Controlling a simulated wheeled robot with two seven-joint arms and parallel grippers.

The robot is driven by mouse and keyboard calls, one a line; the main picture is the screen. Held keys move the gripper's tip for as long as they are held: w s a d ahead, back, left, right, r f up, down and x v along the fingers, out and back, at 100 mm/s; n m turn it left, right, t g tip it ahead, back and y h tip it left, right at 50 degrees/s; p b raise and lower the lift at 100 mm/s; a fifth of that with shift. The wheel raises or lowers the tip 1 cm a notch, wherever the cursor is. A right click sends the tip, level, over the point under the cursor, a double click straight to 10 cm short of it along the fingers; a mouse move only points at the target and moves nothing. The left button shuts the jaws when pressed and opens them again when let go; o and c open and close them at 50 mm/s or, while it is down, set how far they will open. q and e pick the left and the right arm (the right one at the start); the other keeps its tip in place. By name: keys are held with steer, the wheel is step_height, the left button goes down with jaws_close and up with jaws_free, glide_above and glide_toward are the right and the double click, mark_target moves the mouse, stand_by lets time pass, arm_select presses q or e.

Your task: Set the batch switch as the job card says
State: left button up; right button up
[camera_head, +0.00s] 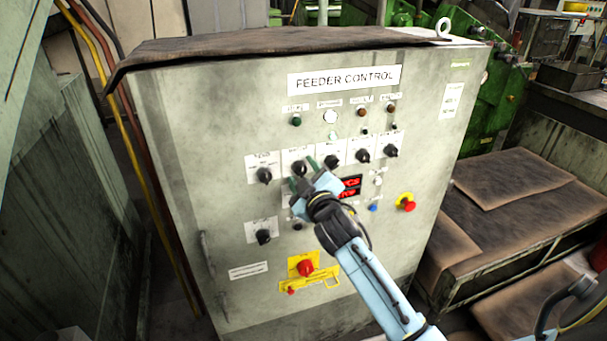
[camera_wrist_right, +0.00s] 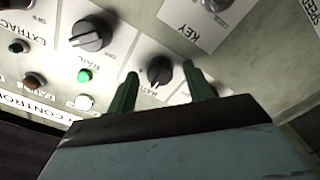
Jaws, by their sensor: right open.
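The feeder control cabinet (camera_head: 225,130) has a row of black rotary switches on white plates across its front. My right gripper (camera_head: 302,173) is open at the second switch from the left (camera_head: 299,168). In the right wrist view, the green fingers of this gripper (camera_wrist_right: 160,86) stand apart on either side of a black knob (camera_wrist_right: 159,70). The lettering under this knob is partly hidden, so I cannot confirm its name. A white card (camera_head: 451,101) is on the cabinet's right part; its text is too small to read. My left gripper is not in view.
Other knobs flank it, including one (camera_head: 264,175) to the left and one (camera_head: 331,161) to the right. A red display (camera_head: 350,187) sits below the row. A red emergency button (camera_head: 407,203) and a red-and-yellow switch (camera_head: 305,267) stick out lower down.

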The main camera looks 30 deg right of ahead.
steer(key=c, duration=1)
steer(key=n+p, duration=0.2)
steer(key=n, duration=0.1)
steer(key=shift+r+n, duration=0.1)
steer(key=shift+n, duration=0.3)
steer(key=n+p, duration=0.2)
steer(key=n, duration=0.3)
steer(key=shift+n, duration=0.3)
